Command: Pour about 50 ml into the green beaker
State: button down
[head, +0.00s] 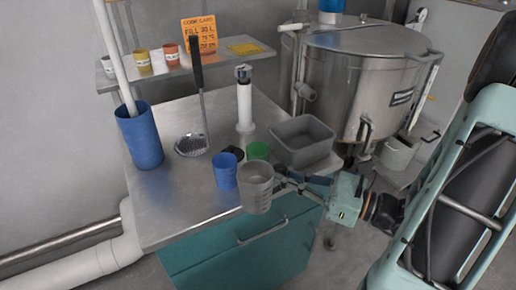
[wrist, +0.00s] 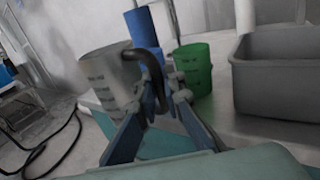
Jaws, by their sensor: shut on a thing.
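My gripper (head: 280,184) is shut on the handle of a grey measuring jug (head: 257,190), held at the front edge of the steel table. The jug looks about upright in the head view; its contents cannot be made out. In the wrist view my fingers (wrist: 165,88) close around the dark handle, and the jug (wrist: 104,78) is at the left with dark markings. The green beaker (head: 258,151) stands on the table just behind the jug, apart from it. In the wrist view the green beaker (wrist: 195,70) stands right of my fingers, also with markings.
A blue beaker (head: 225,174) stands left of the jug. A grey tub (head: 302,152) sits right of the green beaker. Behind are a white cylinder (head: 244,106), a ladle (head: 192,145) and a tall blue container (head: 140,138). The table's left front (head: 180,205) is clear.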

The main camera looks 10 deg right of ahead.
jog(key=shift+w+r+p, duration=0.1)
jog(key=shift+r+p, duration=0.05)
jog(key=shift+p, duration=0.15)
jog(key=m+p, duration=0.1)
jog(key=w+m+p, duration=0.1)
jog(key=shift+d+g+h+p, duration=0.1)
jog(key=shift+g+h+p, duration=0.2)
jog(key=shift+h+p, duration=0.1)
jog(key=m+p, duration=0.1)
jog(key=w+m+g+p, duration=0.1)
jog(key=p, duration=0.1)
jog(key=shift+w+d+f+h, duration=0.15)
jog(key=shift+f+h, duration=0.1)
jog(key=shift+h, duration=0.05)
jog(key=p, duration=0.1)
jog(key=r+m+g+p, duration=0.1)
jog(key=p, duration=0.1)
jog(key=shift+w+r, duration=0.3)
jog(key=shift+w, duration=0.05)
jog(key=shift+w+d+r+m+p, duration=0.1)
jog(key=shift+w+r+m+p, duration=0.1)
jog(key=shift+m+p, duration=0.4)
jog(key=shift+s+g+p, duration=0.1)
jog(key=shift+g+p, duration=0.4)
jog(key=shift+p, duration=0.3)
jog(key=shift+r+p, duration=0.15)
jog(key=shift+p, duration=0.15)
jog(key=shift+s+f+m+g, duration=0.1)
jog(key=shift+f+m+g, duration=0.2)
jog(key=shift+g, duration=0.1)
